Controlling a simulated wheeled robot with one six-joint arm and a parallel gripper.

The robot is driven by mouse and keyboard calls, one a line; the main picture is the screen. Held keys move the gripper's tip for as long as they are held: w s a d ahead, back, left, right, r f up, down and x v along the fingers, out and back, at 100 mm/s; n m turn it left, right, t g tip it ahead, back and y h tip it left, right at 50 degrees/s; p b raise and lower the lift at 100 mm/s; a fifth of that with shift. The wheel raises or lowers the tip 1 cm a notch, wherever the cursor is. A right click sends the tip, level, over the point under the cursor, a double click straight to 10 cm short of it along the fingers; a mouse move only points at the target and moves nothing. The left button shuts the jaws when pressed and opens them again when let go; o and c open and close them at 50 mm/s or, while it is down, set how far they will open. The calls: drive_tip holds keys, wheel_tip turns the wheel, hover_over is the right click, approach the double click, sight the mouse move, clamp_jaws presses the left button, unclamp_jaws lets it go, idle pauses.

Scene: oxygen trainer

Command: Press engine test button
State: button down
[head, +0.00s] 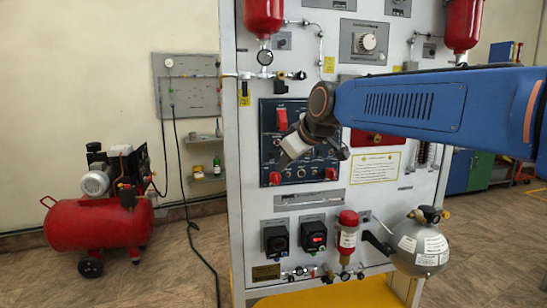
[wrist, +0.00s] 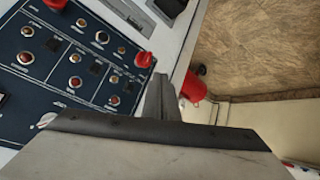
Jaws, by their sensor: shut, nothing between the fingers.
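A dark blue control panel (head: 268,128) is set in the light grey trainer cabinet, and it fills the left of the wrist view (wrist: 62,72). It carries several small round buttons, some red (wrist: 75,82) and some amber (wrist: 121,50). The labels are too small to read, so I cannot tell which one is the engine test button. My gripper (head: 284,158) is in front of the panel and hides part of it. In the wrist view its fingers (wrist: 161,90) are shut and empty, to the right of the buttons, near the panel's edge; I cannot tell whether they touch it.
Red knobs (head: 275,178) stand out at the panel's lower corners, with a red part (head: 282,118) at its upper area. Red cylinders (head: 264,18) hang above, and a grey sphere (head: 420,247) sits lower right. A red compressor (head: 98,222) stands left on open floor.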

drive_tip(key=w+a, duration=0.2)
drive_tip(key=w, duration=0.6)
drive_tip(key=shift+w+a, duration=0.25)
drive_tip(key=shift+w, duration=0.15)
idle(2.0)
drive_tip(key=shift+w+a, duration=0.15)
drive_tip(key=shift+w, duration=0.1)
drive_tip(key=shift+w+a, duration=0.1)
drive_tip(key=shift+w, duration=0.25)
idle(0.8)
idle(0.3)
drive_tip(key=shift+s+d, duration=0.25)
drive_tip(key=shift+s, duration=0.5)
drive_tip(key=shift+s, duration=0.1)
drive_tip(key=s, duration=0.2)
drive_tip(key=s+d, duration=0.1)
drive_tip(key=s, duration=0.1)
drive_tip(key=shift+s+d, duration=0.15)
drive_tip(key=shift+s, duration=0.2)
